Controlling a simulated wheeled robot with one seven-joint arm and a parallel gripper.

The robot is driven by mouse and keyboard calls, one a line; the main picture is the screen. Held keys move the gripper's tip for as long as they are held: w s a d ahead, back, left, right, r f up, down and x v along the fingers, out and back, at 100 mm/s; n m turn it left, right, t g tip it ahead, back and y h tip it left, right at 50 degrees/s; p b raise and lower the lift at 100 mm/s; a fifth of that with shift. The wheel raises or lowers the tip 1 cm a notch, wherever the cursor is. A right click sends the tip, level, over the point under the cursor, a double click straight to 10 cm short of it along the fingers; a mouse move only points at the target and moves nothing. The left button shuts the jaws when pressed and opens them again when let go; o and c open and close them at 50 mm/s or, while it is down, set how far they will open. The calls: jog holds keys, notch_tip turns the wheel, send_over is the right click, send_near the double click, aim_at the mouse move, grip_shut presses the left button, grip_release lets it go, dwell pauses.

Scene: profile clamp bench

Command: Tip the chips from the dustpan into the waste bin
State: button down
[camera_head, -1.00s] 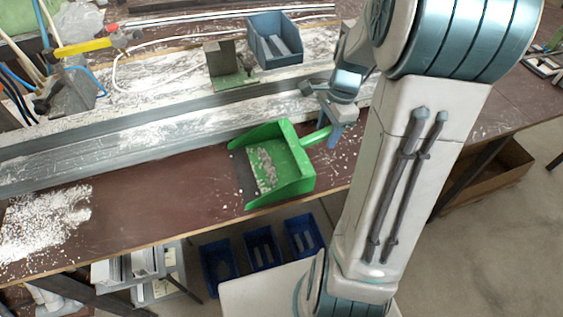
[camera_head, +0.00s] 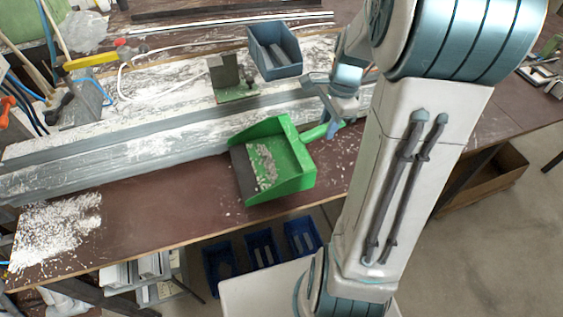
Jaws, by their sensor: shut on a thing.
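The green dustpan (camera_head: 293,168) is at the middle of the head view, over the front part of the brown bench. Its open lip faces left and its handle points right. Pale chips (camera_head: 265,165) lie in it, towards the lip. My gripper (camera_head: 329,124) is shut on the dustpan's handle, at the right of the pan; the arm hides part of this area. I cannot tell how far the pan is off the bench top. I cannot make out a waste bin for certain; a brown open box (camera_head: 487,180) stands low at the right, below the bench.
A heap of white chips (camera_head: 55,232) lies on the bench at the left. A metal profile (camera_head: 120,155) runs along the bench behind the pan. A blue-grey bin (camera_head: 275,52) with metal pieces stands behind. Small blue bins (camera_head: 262,250) sit below the front edge.

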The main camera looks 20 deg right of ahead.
notch_tip(320, 180, up, 6)
jog(key=p, duration=0.4)
jog(key=shift+r, duration=0.15)
